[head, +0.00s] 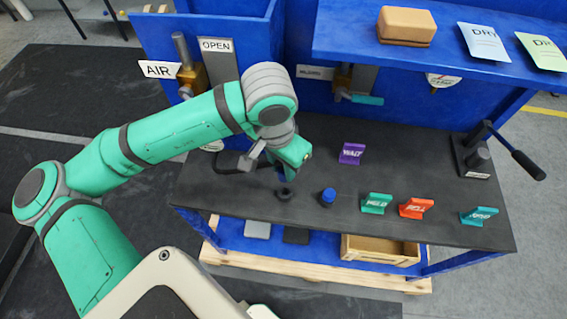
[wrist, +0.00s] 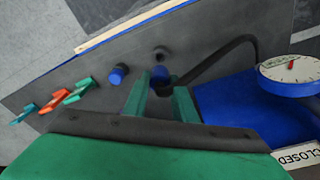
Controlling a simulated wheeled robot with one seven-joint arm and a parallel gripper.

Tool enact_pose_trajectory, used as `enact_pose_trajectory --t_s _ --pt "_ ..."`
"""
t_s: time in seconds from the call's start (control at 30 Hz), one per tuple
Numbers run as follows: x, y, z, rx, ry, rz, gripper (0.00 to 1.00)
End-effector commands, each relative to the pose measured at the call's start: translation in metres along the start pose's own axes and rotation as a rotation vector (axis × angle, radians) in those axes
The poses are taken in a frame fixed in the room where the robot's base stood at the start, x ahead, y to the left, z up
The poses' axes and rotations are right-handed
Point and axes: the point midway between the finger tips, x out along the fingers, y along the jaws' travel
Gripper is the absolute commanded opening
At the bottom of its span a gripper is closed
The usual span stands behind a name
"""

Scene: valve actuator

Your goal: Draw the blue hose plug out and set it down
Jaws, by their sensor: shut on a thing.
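My gripper (head: 284,168) is low over the dark bench top. In the wrist view its two green fingers (wrist: 162,95) are shut on the blue hose plug (wrist: 160,74), with a black hose (wrist: 215,58) curving away to the right. In the head view the plug is mostly hidden by the gripper; a bit of blue (head: 283,176) shows beneath it. A dark round socket (head: 286,196) sits on the bench just below the gripper. It also shows in the wrist view (wrist: 160,53), apart from the plug in the picture. The exact gap is unclear.
A blue-topped knob (head: 328,196) stands right of the socket. Green (head: 376,203), orange (head: 416,208) and teal (head: 479,215) tags stand farther right, a purple WAIT tag (head: 351,153) behind. A gauge (wrist: 290,75) is near my gripper. The bench's front centre has bare room.

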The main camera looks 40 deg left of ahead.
Motion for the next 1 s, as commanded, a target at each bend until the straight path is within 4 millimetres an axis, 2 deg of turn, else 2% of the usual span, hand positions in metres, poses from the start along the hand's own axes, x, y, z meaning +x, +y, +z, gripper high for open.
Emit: enact_pose_trajectory --t_s 0.6,1.0 --pt "0.048 0.001 0.005 0.002 -0.001 0.001 0.00" --pt "0.056 0.003 0.005 0.009 -0.001 0.001 0.00"
